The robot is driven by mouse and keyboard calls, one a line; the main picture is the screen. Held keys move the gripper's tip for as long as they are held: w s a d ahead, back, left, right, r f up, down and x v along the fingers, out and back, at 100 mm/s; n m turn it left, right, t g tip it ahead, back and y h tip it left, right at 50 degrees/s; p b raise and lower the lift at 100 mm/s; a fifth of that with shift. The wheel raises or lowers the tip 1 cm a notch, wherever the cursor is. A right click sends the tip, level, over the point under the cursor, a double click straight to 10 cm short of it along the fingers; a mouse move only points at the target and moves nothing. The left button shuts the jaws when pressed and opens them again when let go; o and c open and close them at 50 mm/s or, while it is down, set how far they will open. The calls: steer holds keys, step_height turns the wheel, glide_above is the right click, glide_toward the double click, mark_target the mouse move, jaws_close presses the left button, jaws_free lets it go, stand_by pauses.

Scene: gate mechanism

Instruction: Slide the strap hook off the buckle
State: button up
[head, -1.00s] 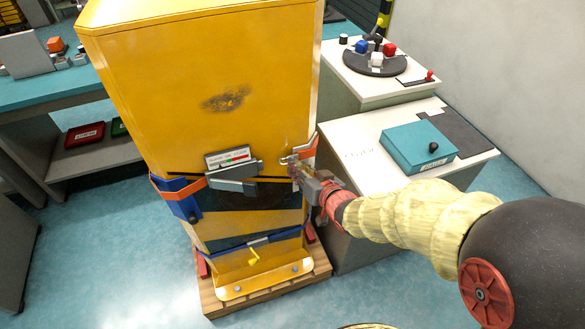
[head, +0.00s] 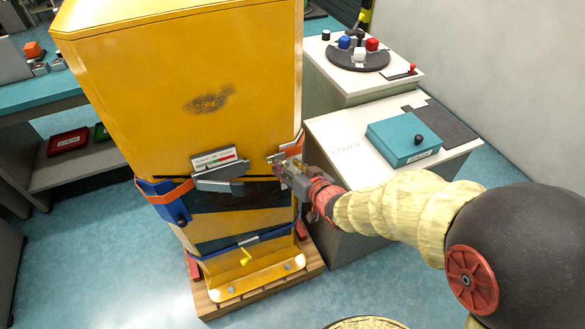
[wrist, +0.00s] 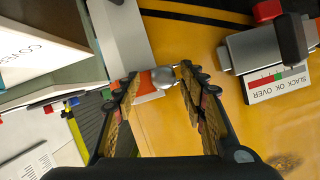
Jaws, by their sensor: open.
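A metal strap hook (head: 279,157) sits at the right front edge of the yellow cabinet (head: 180,70), with an orange strap running off it round the corner. In the wrist view the hook's rounded silver end (wrist: 164,77) and the orange strap (wrist: 146,84) lie between my fingers, with no clear grip on them. My gripper (head: 284,168) is open at the hook; its two fingers also show in the wrist view (wrist: 167,100). The grey buckle (head: 220,176) with a slack gauge is left of the hook, and its label (wrist: 277,83) appears upside down in the wrist view.
A white-topped bench with a teal box (head: 403,141) stands close to the right of the cabinet, beside my arm. A blue bracket (head: 172,206) carries the orange strap at the left. The cabinet stands on a wooden pallet (head: 265,293).

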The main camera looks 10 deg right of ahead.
steer(key=v, duration=1.2)
steer(key=shift+f, duration=0.1)
